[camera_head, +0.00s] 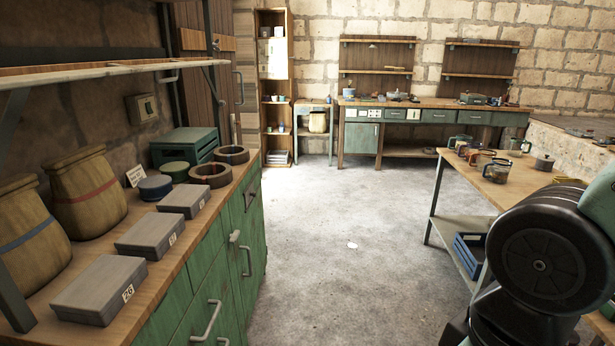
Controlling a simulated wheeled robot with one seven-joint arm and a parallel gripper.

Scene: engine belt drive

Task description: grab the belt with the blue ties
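Two dark, thick rings that look like coiled belts lie on the wooden top of the left counter. One ring (232,154) is farther back, near the counter's far end. The other ring (211,174) is a little nearer and to the left. I cannot make out blue ties on either one at this size. My gripper is not in view; only a large black and teal part of my own arm shows at the lower right, well apart from the rings.
The left counter (254,205) also holds grey numbered boxes (150,236), round tins (155,187), a green crate (185,146) and two sacks (88,190). A shelf (110,69) overhangs it. A right table (460,166) holds jars. The concrete floor (340,235) between is clear.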

